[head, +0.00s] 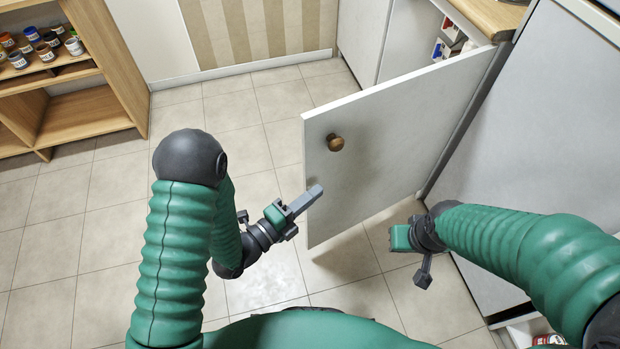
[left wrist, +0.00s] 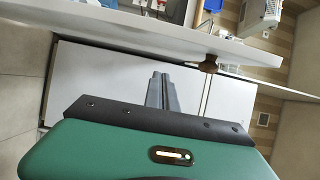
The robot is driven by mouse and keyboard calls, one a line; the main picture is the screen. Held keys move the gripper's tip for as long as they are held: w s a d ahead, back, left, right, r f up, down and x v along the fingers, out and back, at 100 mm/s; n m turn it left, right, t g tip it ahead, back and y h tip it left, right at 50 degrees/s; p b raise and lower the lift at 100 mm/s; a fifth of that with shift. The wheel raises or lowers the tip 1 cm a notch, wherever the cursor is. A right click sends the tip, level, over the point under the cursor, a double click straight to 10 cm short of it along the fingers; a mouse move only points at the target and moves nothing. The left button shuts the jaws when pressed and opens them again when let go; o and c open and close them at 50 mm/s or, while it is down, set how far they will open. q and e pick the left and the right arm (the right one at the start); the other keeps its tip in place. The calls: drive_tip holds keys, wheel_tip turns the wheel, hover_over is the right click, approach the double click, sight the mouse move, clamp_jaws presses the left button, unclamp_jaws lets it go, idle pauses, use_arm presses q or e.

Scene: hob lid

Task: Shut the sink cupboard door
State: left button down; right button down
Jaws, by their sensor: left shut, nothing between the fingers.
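The sink cupboard door (head: 390,140) is a pale panel standing wide open, swung out from the cupboard at the right. Its round wooden knob (head: 335,142) is near the free upper edge. The door's edge also crosses the left wrist view (left wrist: 130,27), with the knob (left wrist: 208,66) under it. My left gripper (head: 316,192) is shut and empty, its tips beside the door's free edge, below the knob; I cannot tell whether they touch. The left fingers show in the left wrist view (left wrist: 161,92). My right gripper (head: 400,238) is low in front of the door; its fingers are not clear.
The open cupboard holds small items (head: 447,45) behind the door. A wooden worktop (head: 490,15) is above it. A large grey appliance front (head: 540,130) stands at the right. A wooden shelf (head: 120,75) with jars is at the far left. The tiled floor (head: 90,210) between is clear.

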sight(309, 178)
use_arm(q)
drive_tip(key=shift+w+a+b, duration=0.2)
drive_tip(key=shift+w+b, duration=0.05)
drive_tip(key=shift+w, duration=1)
drive_tip(key=shift+w+a+b, duration=0.2)
drive_tip(key=shift+w, duration=1)
drive_tip(key=shift+w+a, duration=0.1)
